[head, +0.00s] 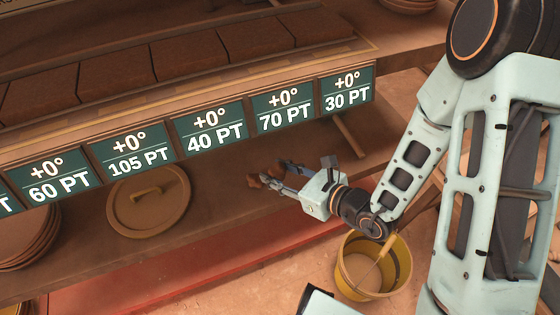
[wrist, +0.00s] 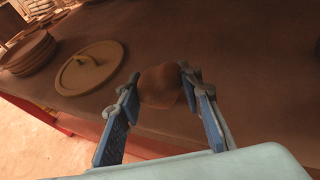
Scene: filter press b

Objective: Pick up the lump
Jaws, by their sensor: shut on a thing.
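A brown, rounded lump (wrist: 160,86) sits between the two blue fingers of my gripper (wrist: 155,95) in the wrist view. The fingers are shut on it, one on each side. In the head view my gripper (head: 269,174) reaches in over the lower brown shelf, below the row of labels. There the lump (head: 272,183) shows only as a small reddish-brown piece at the fingertips, partly hidden by the fingers. I cannot tell whether the lump touches the shelf.
A round lid with a handle (head: 149,202) lies on the lower shelf (head: 225,190) to the left, beside a stack of round plates (head: 25,235). Above is a shelf of brown blocks (head: 190,58) with green labels (head: 210,128). A yellow bucket (head: 352,285) stands on the floor.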

